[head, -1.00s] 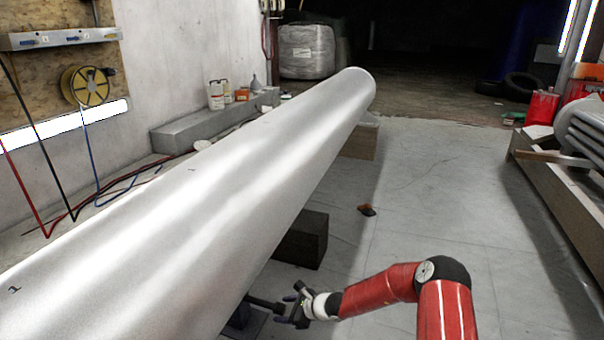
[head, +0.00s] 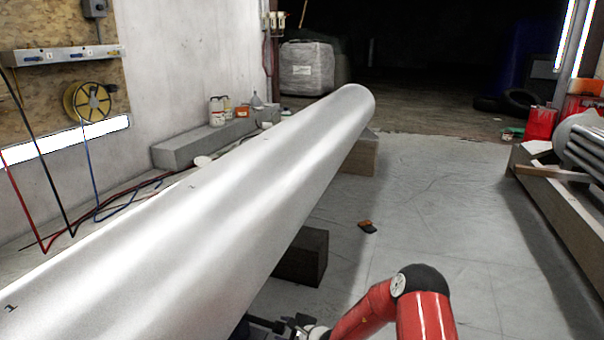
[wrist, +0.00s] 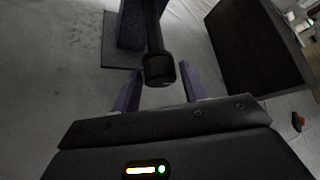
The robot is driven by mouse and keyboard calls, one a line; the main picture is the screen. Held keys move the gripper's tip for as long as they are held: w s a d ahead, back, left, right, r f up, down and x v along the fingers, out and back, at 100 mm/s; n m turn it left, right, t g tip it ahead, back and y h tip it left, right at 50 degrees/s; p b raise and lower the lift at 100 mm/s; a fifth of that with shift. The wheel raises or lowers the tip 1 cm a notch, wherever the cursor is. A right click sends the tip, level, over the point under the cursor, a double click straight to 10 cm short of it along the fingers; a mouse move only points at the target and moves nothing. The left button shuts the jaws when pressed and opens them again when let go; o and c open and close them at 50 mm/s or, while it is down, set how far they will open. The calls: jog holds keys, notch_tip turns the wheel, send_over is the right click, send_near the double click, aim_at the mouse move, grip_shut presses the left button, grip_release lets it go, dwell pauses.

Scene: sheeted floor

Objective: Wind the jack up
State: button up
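The jack (wrist: 133,30) is a bluish upright on a dark flat base under the large pale cylinder (head: 190,225). A dark rod (wrist: 154,35) with a thick round end (wrist: 159,69) sticks out from it towards my wrist camera. My gripper (wrist: 160,76) is open, with one purple finger on each side of the round end. Gaps show on both sides, and I see no firm contact. In the head view my gripper (head: 300,326) is at the bottom edge, right of the rod (head: 264,322). The cylinder and the picture edge hide most of the jack there.
A dark block (head: 303,258) stands under the cylinder just beyond the jack; it is at the right in the wrist view (wrist: 255,45). A small orange and dark item (head: 367,226) lies on the floor. The sheeted floor (head: 450,220) right of the cylinder is mostly clear.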

jog(key=c, duration=0.6)
jog(key=shift+r+m+g+p, duration=0.2)
jog(key=shift+m+g+p, duration=0.1)
jog(key=shift+p, duration=0.3)
jog(key=shift+w+d+m+g+p, duration=0.15)
jog(key=shift+m+g+p, duration=0.4)
jog(key=shift+p, duration=0.3)
jog(key=m+g+y+p, duration=0.1)
jog(key=g+p, duration=0.1)
jog(key=p, duration=0.1)
jog(key=shift+w+f+m+p, duration=0.1)
jog(key=shift+w+m+p, duration=0.05)
jog(key=shift+m+p, duration=0.2)
jog(key=shift+w+f+m+g+b, duration=0.15)
jog(key=shift+m+g+b, duration=0.1)
jog(key=shift+g, duration=0.2)
jog(key=shift+s+f+m+g+b, duration=0.1)
jog(key=shift+m+g, duration=0.15)
jog(key=shift+g, duration=0.15)
jog(key=b, duration=0.1)
jog(key=m+g+y+b, duration=0.1)
jog(key=shift+w+f+m+g+b, duration=0.15)
jog(key=shift+f+m+g+b, duration=0.05)
jog(key=shift+m+g+b, duration=0.1)
jog(key=shift+m+g+y+b, duration=0.3)
jog(key=shift+b, duration=0.35)
jog(key=shift+w+r+m+g+b, duration=0.1)
jog(key=shift+r+m+g+b, duration=0.1)
jog(key=shift+m+g+b, duration=0.3)
jog(key=shift+r, duration=0.2)
